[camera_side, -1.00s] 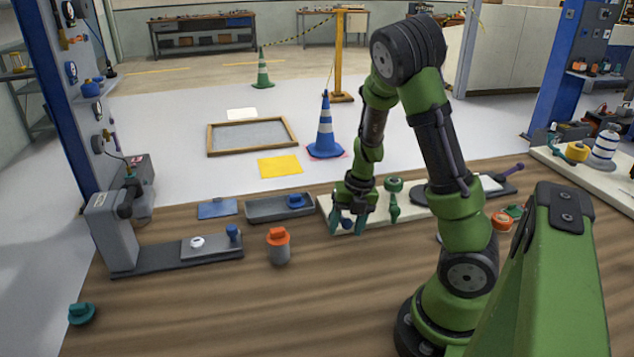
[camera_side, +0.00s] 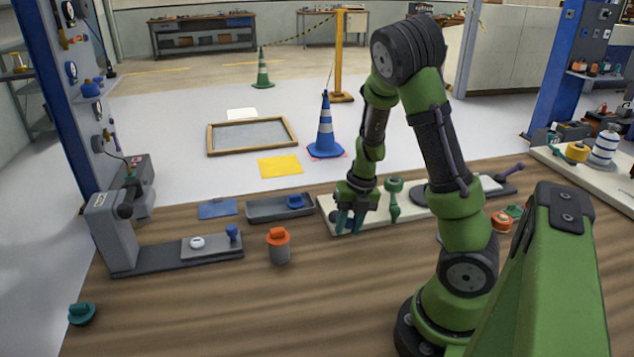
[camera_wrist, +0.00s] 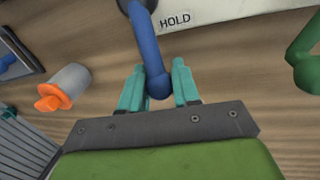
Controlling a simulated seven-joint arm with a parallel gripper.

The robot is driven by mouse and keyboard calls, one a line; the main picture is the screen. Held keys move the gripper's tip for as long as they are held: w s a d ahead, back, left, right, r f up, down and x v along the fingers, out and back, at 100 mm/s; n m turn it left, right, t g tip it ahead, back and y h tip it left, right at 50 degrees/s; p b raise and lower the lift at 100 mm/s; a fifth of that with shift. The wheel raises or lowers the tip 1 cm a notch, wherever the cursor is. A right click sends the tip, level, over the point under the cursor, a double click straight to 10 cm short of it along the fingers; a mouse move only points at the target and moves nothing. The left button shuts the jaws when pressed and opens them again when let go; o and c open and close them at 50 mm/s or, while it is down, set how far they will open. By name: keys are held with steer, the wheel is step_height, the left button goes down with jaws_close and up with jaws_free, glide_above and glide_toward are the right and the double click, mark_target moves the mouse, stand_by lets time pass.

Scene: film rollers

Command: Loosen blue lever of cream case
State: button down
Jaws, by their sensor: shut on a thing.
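The cream case (camera_side: 330,220) is a low, flat block on the wooden bench; its edge with the word HOLD shows in the wrist view (camera_wrist: 200,12). The blue lever (camera_wrist: 147,42) runs from a round pivot at the top of the wrist view down to a rounded end between my fingers. My gripper (camera_wrist: 158,88) has teal fingertips, one on each side of that end, shut on it. In the side view my gripper (camera_side: 350,224) is low over the case's left end and hides most of the lever.
A green lever (camera_side: 394,200) stands on the case just right of my gripper. A grey canister with an orange cap (camera_side: 278,245) stands to the left. A grey tray (camera_side: 265,210) with a blue piece lies behind it. Bare bench lies in front.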

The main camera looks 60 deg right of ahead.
steer(key=d+n, duration=0.1)
steer(key=n, duration=0.1)
steer(key=s+d+n, duration=0.1)
steer(key=shift+s+d+n, duration=0.15)
steer(key=shift+n, duration=0.25)
steer(key=d+n, duration=0.1)
steer(key=n+g, duration=0.1)
steer(key=shift+s+d+n+y, duration=0.2)
steer(key=shift+d+n+y, duration=0.15)
steer(key=shift+n+y, duration=0.05)
steer(key=d+n, duration=0.2)
steer(key=n, duration=0.1)
steer(key=shift+g, duration=0.3)
steer(key=shift+w+d+n, duration=0.25)
steer(key=shift+d+n, duration=0.3)
steer(key=shift+n, duration=0.45)
steer(key=c, duration=0.8)
jaws_free()
steer(key=shift+c, duration=0.2)
steer(key=shift+r, duration=0.1)
